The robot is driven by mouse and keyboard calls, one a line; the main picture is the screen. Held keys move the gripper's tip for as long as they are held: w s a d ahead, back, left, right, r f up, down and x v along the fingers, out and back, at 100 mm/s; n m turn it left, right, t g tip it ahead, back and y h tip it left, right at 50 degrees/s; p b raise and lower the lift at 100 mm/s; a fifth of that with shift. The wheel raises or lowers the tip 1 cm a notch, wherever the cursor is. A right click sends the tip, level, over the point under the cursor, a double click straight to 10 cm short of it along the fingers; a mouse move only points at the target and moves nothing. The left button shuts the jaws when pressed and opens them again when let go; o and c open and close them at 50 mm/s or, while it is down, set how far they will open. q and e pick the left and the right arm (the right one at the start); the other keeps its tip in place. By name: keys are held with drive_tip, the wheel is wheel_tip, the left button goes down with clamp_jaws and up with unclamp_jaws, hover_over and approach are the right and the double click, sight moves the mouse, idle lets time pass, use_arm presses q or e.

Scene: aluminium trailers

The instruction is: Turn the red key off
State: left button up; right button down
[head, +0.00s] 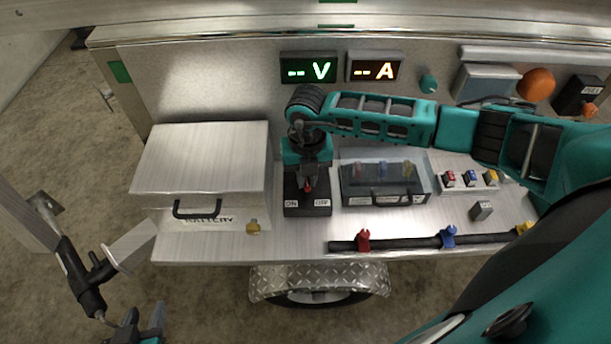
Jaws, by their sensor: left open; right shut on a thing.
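The red key (308,187) shows as a small red spot on a black switch box (293,208) with ON and OFF labels on its front edge. My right gripper (308,179) points down over the box and is shut on the red key, hiding most of it. The key's exact angle is hidden. My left gripper (140,328) is open and empty, low at the bottom left, in front of and below the bench and far from the key.
A metal battery box (200,160) stands left of the switch. A clear-lidded case (385,190) sits close on its right. Dark V (309,68) and A (374,67) displays show dashes. A black bar (400,243) with coloured clamps lies along the front edge.

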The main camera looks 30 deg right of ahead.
drive_tip(key=n+b, duration=0.1)
drive_tip(key=n, duration=0.3)
drive_tip(key=shift+d, duration=0.2)
drive_tip(key=shift+d+n+b, duration=0.1)
drive_tip(key=shift+n+b, duration=0.7)
drive_tip(key=shift+n, duration=1)
drive_tip(key=c, duration=1.1)
unclamp_jaws()
